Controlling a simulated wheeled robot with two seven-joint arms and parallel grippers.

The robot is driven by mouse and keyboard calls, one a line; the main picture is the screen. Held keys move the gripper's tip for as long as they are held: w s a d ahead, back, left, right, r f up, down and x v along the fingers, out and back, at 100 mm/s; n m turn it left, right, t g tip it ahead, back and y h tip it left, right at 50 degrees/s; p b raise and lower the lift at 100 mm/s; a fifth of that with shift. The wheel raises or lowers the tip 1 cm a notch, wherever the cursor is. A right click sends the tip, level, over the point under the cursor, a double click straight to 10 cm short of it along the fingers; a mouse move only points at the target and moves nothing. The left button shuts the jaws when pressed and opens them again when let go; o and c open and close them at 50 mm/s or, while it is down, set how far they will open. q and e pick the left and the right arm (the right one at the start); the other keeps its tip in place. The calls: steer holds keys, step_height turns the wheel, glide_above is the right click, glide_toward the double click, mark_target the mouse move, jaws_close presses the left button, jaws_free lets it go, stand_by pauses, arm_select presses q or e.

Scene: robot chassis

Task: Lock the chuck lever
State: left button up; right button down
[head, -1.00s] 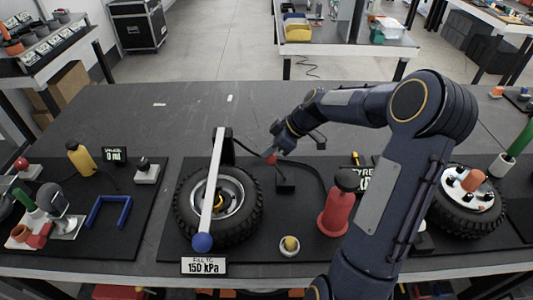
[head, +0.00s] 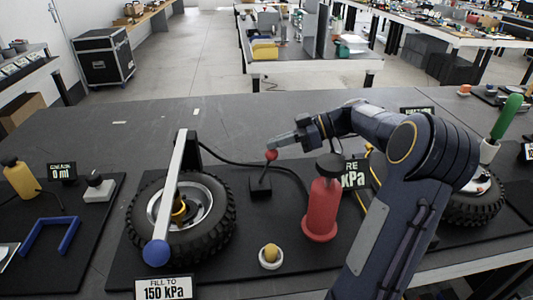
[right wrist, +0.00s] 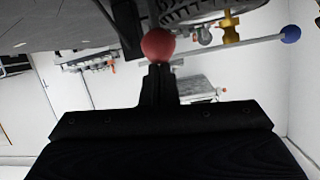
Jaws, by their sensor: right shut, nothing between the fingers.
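A small lever with a red ball knob (head: 271,155) stands on a black block (head: 260,187), right of the tyre; which lever is the chuck lever is not marked. The knob also shows in the right wrist view (right wrist: 158,45), just beyond the fingertips. My right gripper (head: 273,145) is shut and empty, its tips at the knob; whether they touch it I cannot tell. A long pale lever with a blue ball (head: 156,253) lies across the tyre (head: 222,218) and shows in the right wrist view (right wrist: 290,34). My left gripper is out of view.
A red bottle (head: 322,208) stands close below my right arm. A yellow-topped white cup (head: 270,256) sits in front of it. A black hose (head: 225,161) runs behind the red-knobbed lever. The table's far left surface (head: 110,140) is bare.

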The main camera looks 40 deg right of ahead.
arm_select(q)
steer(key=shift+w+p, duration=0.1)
steer(key=shift+p, duration=0.2)
arm_select(e)
steer(key=shift+f, duration=0.3)
steer(key=shift+r+p, duration=0.3)
steer(key=shift+r, duration=0.6)
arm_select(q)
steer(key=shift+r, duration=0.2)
arm_select(e)
steer(key=shift+w+r, duration=0.15)
steer(key=shift+r, duration=0.1)
steer(key=r, duration=0.1)
steer(key=p, duration=0.1)
steer(key=w+a+r, duration=0.1)
steer(key=shift+r, duration=0.35)
steer(key=shift+s+d+r, duration=0.1)
steer(key=shift+d+r, duration=0.25)
steer(key=shift+d, duration=0.15)
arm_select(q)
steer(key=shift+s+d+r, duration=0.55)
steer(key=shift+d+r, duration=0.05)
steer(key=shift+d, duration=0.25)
arm_select(e)
steer(key=s+d, duration=0.5)
steer(key=d, duration=0.2)
steer(key=shift+s+d+f, duration=0.15)
steer(key=shift+s+d, duration=0.1)
steer(key=shift+d, duration=0.1)
